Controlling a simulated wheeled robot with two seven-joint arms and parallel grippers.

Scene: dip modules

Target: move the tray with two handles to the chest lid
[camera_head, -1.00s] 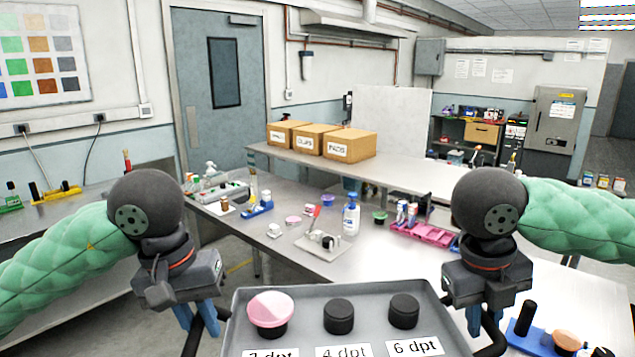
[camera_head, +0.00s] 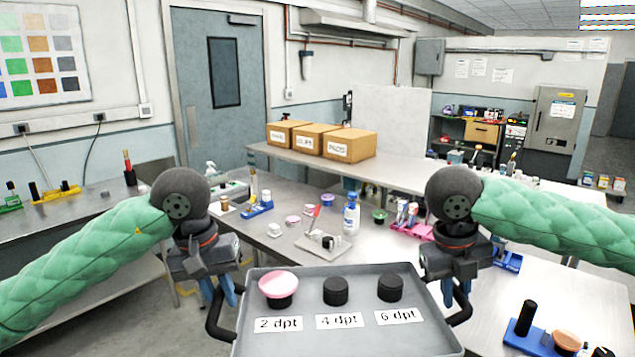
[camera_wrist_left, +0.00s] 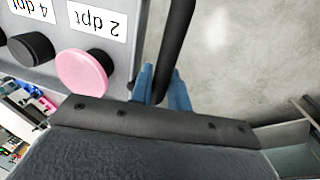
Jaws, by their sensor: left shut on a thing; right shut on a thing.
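The grey tray (camera_head: 350,342) with two black side handles is at the bottom middle of the head view. Black round pieces (camera_head: 336,291) stand on it behind labels "2 dpt", "4 dpt" and "6 dpt"; a pink disc (camera_head: 278,284) sits on the one at "2 dpt". My left gripper (camera_head: 222,300) is shut on the left handle (camera_head: 214,318), and its blue fingers also show around the handle in the left wrist view (camera_wrist_left: 163,88). My right gripper (camera_head: 455,295) is shut on the right handle (camera_head: 462,306). I cannot identify the chest lid.
Cardboard boxes (camera_head: 348,145) stand on the bench behind. A blue holder (camera_head: 522,335) is at lower right. Floor shows at left.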

